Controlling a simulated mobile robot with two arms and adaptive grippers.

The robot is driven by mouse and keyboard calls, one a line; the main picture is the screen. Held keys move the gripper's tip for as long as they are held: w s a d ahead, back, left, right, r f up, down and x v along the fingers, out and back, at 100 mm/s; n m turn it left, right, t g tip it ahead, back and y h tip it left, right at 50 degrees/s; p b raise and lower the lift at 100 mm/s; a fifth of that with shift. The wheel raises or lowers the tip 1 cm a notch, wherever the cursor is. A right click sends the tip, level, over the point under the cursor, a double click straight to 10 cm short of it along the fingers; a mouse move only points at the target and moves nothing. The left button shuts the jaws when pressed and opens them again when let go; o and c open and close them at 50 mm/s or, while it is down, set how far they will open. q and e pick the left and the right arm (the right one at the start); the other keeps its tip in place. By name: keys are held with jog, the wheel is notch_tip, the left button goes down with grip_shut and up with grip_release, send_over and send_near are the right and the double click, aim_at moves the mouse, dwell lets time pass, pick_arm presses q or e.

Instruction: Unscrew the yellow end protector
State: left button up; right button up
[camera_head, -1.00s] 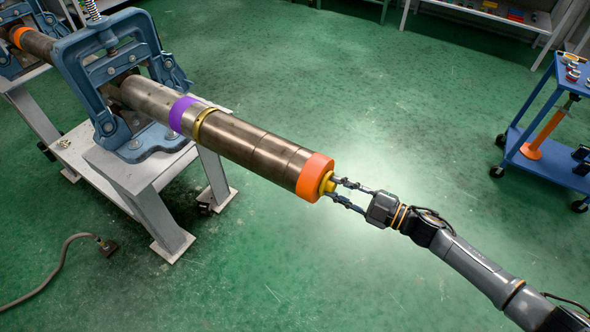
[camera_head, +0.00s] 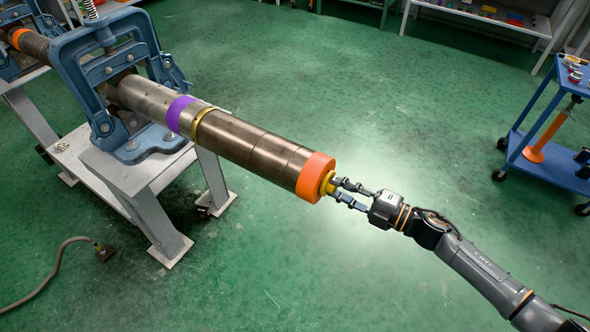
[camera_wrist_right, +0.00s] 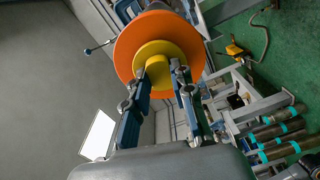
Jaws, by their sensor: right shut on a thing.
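The yellow end protector (camera_head: 329,184) sits in the orange-ringed end of a long brown pipe (camera_head: 255,152). In the right wrist view the protector (camera_wrist_right: 155,54) is a yellow disc with a central knob, inside a wide orange ring (camera_wrist_right: 128,40). My right gripper (camera_head: 340,190) reaches in from the right, its two fingers on either side of the knob. It is shut on the knob, and the fingers partly hide it in both views. My left gripper is out of view.
A blue vise (camera_head: 125,85) on a grey stand (camera_head: 145,180) holds the pipe, which has a purple band and a brass ring. A blue cart (camera_head: 555,160) stands at the right. A cable (camera_head: 50,285) lies on the green floor. Floor around the pipe end is clear.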

aim_at(336, 187)
jog(key=shift+r, duration=0.1)
grip_shut()
jog(key=shift+s+d, duration=0.2)
jog(key=shift+d, duration=0.15)
jog(key=shift+s+d+f, duration=0.15)
jog(key=shift+d+f, duration=0.05)
jog(key=shift+d, duration=0.1)
jog(key=shift+s+d, duration=0.3)
jog(key=shift+d, duration=0.1)
jog(key=shift+v, duration=1)
jog(key=shift+s+d+r, duration=0.1)
jog(key=shift+s+d, duration=0.1)
jog(key=shift+s+d, duration=0.1)
